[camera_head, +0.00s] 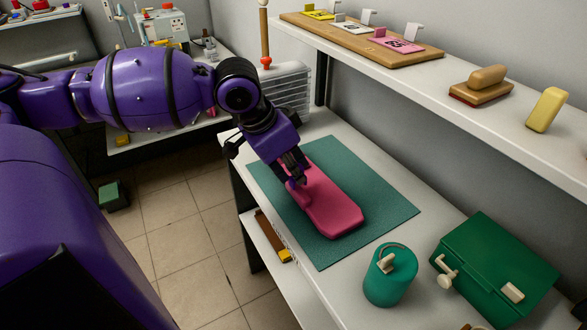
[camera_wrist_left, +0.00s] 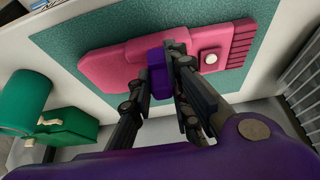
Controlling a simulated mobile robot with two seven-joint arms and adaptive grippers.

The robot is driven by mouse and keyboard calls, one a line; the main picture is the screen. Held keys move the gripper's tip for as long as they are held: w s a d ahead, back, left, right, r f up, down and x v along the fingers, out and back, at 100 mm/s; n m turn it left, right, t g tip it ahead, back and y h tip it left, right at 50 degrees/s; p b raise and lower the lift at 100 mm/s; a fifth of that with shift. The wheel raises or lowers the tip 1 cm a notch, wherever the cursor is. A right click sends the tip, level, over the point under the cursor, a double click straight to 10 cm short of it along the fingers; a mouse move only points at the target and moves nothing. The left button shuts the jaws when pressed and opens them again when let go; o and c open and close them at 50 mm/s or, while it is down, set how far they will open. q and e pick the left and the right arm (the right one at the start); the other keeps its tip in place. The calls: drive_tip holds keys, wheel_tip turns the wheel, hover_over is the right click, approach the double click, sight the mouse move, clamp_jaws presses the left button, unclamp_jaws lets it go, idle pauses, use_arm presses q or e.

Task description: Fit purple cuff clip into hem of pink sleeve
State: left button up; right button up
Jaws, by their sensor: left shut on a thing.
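The pink sleeve (camera_head: 332,208) lies flat on a teal mat (camera_head: 393,212) on the bench. In the left wrist view the sleeve (camera_wrist_left: 112,63) has a ribbed hem end (camera_wrist_left: 241,46) at right and a pale round button. My left gripper (camera_head: 298,180) is over the sleeve's far-left part, pointing down. In the wrist view my left gripper (camera_wrist_left: 163,88) is shut on a small purple block, the purple cuff clip (camera_wrist_left: 158,82). The clip appears over or against the sleeve near its middle; contact cannot be told. In the head view my fingers hide the clip. My right gripper is not in view.
A teal canister (camera_head: 390,278) and a green box (camera_head: 497,268) stand at the bench's near right. A shelf (camera_head: 420,82) above holds a board with coloured tags, a wooden-handled block (camera_head: 482,84) and a yellow block (camera_head: 547,109).

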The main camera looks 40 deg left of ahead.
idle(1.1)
use_arm(q)
drive_tip(key=shift+f, duration=1.3)
idle(0.7)
drive_tip(key=o, duration=0.9)
drive_tip(key=o, duration=0.6)
drive_tip(key=shift+r, duration=0.1)
